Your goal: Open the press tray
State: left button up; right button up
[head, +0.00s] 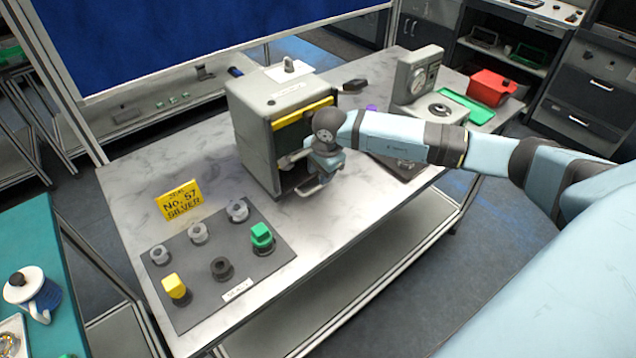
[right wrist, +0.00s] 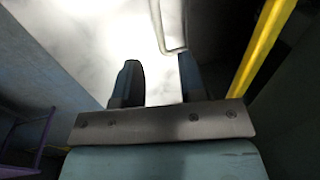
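The press is a grey box (head: 262,118) with a yellow bar (head: 303,115) across its front, standing on the marbled table in the head view. A metal loop handle (head: 311,190) sticks out low at its front, apparently the tray's; the tray itself is mostly hidden by my arm. My right gripper (head: 300,163) is at the press front, just above that handle. In the right wrist view, my right gripper's fingers (right wrist: 158,80) stand apart with nothing between them. A thin metal bar (right wrist: 160,25) shows beyond the fingertips, close to the right finger. My left gripper is out of view.
A dark board (head: 225,290) with several grey, yellow and green pieces lies at the table's front left, beside a yellow sign (head: 180,200). A dial gauge device (head: 418,75), a green tray (head: 467,104) and a red bin (head: 491,87) stand at the right.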

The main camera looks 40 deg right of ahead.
aim_at(317, 187)
jog(key=shift+w+a+f+p, duration=0.1)
jog(key=shift+w+f+p, duration=0.15)
jog(key=shift+f, duration=1.1)
jog(key=shift+w+a+f+p, duration=0.15)
jog(key=shift+w+f, duration=0.1)
jog(key=shift+f, duration=1.1)
jog(key=shift+d, duration=0.1)
grip_shut()
